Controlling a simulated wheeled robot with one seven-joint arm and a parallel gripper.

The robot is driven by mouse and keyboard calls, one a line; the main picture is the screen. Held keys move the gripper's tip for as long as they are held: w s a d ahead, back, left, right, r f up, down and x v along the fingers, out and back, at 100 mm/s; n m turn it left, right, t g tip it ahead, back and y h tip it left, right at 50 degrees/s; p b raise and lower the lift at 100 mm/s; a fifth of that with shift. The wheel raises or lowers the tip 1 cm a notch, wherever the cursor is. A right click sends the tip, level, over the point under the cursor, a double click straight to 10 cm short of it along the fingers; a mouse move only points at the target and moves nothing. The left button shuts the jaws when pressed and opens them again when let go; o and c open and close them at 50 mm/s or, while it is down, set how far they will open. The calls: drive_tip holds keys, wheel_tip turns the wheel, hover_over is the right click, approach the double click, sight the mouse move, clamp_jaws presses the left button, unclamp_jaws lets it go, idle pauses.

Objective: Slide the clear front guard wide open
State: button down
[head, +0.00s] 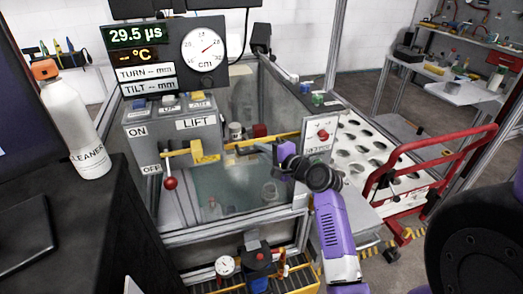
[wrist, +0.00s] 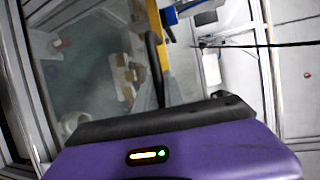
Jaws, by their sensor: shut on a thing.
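The clear front guard (head: 235,185) is a see-through panel in a metal frame, at the centre of the head view. It also fills the left of the wrist view (wrist: 90,65). A yellow handle bar (head: 245,145) runs across its upper part, and shows in the wrist view too (wrist: 164,50). My gripper (head: 277,146) is at the bar's right part and is shut on it. The exact finger contact is partly hidden by my wrist. Blurred cups and small items show behind the panel.
A grey LIFT control box (head: 196,124) with a red-knobbed lever (head: 170,183) and yellow latch stands left of the guard. A white cleaner bottle (head: 75,120) is at far left. A red-railed cart (head: 430,170) stands right. Bottles and a gauge (head: 225,265) sit below.

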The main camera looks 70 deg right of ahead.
drive_tip(key=shift+f, duration=0.15)
drive_tip(key=b, duration=2.3)
approach(254, 207)
drive_tip(key=x, duration=0.5)
drive_tip(key=shift+f, duration=0.2)
drive_tip(key=c, duration=1.5)
unclamp_jaws()
drive_tip(key=shift+r, duration=0.1)
drive_tip(key=shift+o, duration=0.2)
drive_tip(key=v, duration=0.7)
drive_tip(key=shift+s+a+p, duration=0.15)
drive_tip(key=shift+s+p, duration=0.2)
drive_tip(key=shift+p, duration=0.05)
